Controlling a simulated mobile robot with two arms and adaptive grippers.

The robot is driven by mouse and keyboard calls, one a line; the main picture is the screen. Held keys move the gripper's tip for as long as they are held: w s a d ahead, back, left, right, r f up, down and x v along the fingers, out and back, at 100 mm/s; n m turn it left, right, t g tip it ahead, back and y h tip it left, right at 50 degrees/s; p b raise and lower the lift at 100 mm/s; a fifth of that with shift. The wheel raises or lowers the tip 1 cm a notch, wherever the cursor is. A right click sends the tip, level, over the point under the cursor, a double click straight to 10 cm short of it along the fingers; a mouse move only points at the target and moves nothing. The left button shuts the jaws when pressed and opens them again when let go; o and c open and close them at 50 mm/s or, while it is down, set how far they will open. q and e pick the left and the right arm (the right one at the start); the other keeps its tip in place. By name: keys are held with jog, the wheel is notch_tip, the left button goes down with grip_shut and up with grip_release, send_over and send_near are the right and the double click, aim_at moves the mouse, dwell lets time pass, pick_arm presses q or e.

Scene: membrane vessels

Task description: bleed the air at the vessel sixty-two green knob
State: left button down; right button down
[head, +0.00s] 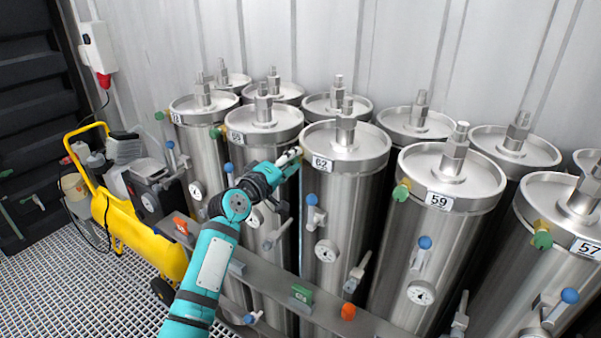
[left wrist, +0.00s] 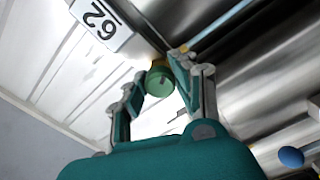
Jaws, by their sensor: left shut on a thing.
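Vessel sixty-two (head: 342,205) is a steel cylinder with a "62" label (head: 322,163) at its top rim. The label also shows upside down in the left wrist view (left wrist: 101,20). The vessel's green knob (left wrist: 160,81) sits just beside the label, on a brass-coloured fitting. My left gripper (head: 293,157) reaches in from the left at the rim of vessel sixty-two. In the left wrist view my left gripper (left wrist: 156,84) has its two fingers on either side of the green knob, shut on it. In the head view the gripper hides the knob. My right gripper is not in view.
Vessel 59 (head: 435,240) and vessel 57 (head: 560,250) stand to the right, with green knobs at their rims. Blue-handled valves (head: 312,200) and gauges (head: 326,251) project from the fronts. A yellow compressor (head: 130,220) stands at the left.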

pick_arm(q)
jog(key=m+b, duration=0.2)
jog(key=shift+f+m, duration=0.3)
jog(key=shift+f, duration=0.05)
jog(key=shift+r+m+b, duration=0.15)
jog(key=shift+m+b, duration=0.25)
jog(key=shift+m, duration=0.3)
jog(key=m+b, duration=0.2)
jog(key=m, duration=0.1)
jog(key=shift+b, duration=0.3)
jog(key=shift+m, duration=0.6)
jog(key=c, duration=1)
grip_release()
jog(key=shift+r, duration=0.15)
jog(key=shift+o, duration=0.2)
